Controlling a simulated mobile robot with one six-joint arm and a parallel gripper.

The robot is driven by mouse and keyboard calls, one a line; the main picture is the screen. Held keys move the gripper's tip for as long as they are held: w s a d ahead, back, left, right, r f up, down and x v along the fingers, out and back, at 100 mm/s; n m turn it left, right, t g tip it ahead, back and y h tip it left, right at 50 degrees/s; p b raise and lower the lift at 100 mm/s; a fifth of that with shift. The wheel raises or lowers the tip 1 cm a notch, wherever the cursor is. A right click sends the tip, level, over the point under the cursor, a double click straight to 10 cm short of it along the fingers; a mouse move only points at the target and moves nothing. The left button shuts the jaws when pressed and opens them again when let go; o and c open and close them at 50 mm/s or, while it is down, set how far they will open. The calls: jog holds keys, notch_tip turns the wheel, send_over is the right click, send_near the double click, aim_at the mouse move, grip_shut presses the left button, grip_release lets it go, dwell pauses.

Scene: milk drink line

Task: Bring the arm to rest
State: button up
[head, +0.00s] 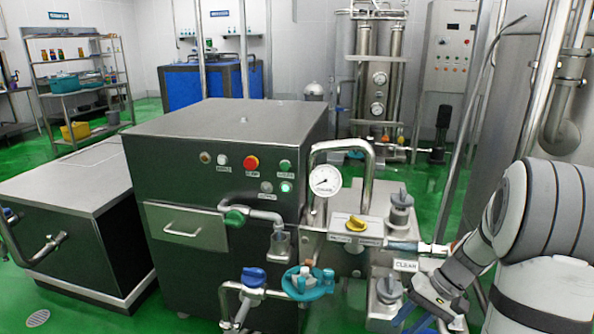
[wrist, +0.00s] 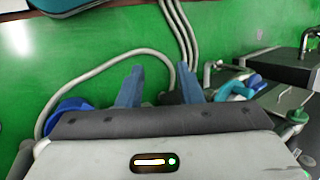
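My arm (head: 530,225) enters from the right edge of the head view and is bent, with the forearm reaching down and left. My gripper (head: 412,316) hangs at the lower right, beside the grey fittings of the machine. The wrist view shows my gripper (wrist: 159,82) with its two blue fingers apart. Green floor and part of a grey hose show between and beyond the fingers, and nothing is held. The fingertips are partly cut off at the bottom of the head view.
A steel machine cabinet (head: 225,135) with buttons stands at centre. A grey hose (wrist: 95,75) lies on the green floor. A tall steel tank (head: 510,110) stands behind my arm.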

jog(key=s+a+r+n+t+h+p, duration=0.1)
jog(key=s+a+r+h+p, duration=0.1)
jog(key=r, duration=0.5)
jog(key=s+a+r+t+h+p, duration=0.1)
jog(key=s+a+r+h+p, duration=0.1)
jog(key=s+a+r+p, duration=0.2)
jog(key=s+a+r+n+t+h+p, duration=0.1)
jog(key=s+a+r+h+p, duration=0.1)
jog(key=s+r, duration=0.6)
notch_tip(320, 180, up, 3)
jog(key=a+p, duration=0.1)
jog(key=p, duration=0.1)
jog(key=shift+a+n+t+h+p, duration=0.3)
jog(key=shift+a, duration=0.05)
